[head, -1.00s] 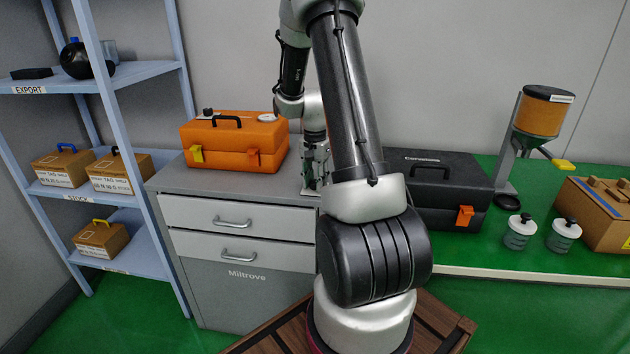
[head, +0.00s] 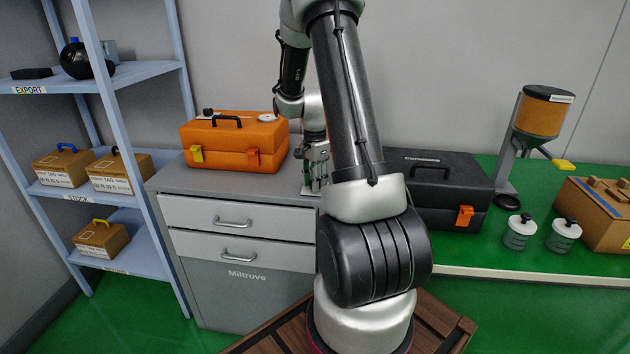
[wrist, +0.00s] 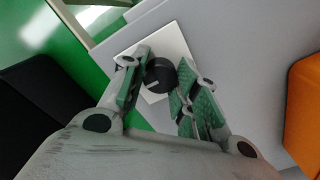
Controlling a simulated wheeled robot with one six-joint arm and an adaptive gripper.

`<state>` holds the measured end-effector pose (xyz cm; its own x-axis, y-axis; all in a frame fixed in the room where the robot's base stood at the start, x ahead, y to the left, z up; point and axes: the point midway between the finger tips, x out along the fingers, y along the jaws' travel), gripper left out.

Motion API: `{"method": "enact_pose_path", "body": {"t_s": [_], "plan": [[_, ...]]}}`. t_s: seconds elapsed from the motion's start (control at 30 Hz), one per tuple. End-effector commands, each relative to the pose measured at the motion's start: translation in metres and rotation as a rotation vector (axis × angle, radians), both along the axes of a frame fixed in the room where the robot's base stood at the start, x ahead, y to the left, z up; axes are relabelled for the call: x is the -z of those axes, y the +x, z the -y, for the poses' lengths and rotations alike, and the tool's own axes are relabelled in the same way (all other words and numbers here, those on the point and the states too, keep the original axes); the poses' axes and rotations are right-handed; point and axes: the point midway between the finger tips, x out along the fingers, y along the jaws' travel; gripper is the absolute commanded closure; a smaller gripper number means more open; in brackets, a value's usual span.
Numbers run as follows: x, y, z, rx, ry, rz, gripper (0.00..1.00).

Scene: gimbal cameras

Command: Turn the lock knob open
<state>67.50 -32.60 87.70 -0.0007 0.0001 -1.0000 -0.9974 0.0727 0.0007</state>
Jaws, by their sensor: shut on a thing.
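The lock knob (wrist: 160,74) is a small dark round knob with a pale mark on a white plate (wrist: 178,42), seen in the wrist view. The plate lies on the grey cabinet top. My gripper (wrist: 158,82) is shut on the knob, with one green-padded finger on each side. In the head view my gripper (head: 317,180) points down at the right end of the cabinet top (head: 240,188). The knob is hidden there behind the fingers and my arm.
An orange case (head: 238,140) stands left of my gripper on the cabinet. A black case (head: 440,190) stands to the right on the green bench. A blue shelf (head: 140,72) with boxes is at the far left. Two jars (head: 519,232) stand on the bench.

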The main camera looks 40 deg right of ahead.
Motion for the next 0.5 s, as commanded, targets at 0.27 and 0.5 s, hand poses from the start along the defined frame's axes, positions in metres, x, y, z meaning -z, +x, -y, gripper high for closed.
{"method": "enact_pose_path", "body": {"t_s": [0.27, 0.5], "plan": [[-0.0009, 0.0011, 0.0005, 0.0, -0.001, 0.003, 0.66], [-0.0005, 0.0006, 0.0002, 0.0, 0.0, 0.002, 0.47]]}}
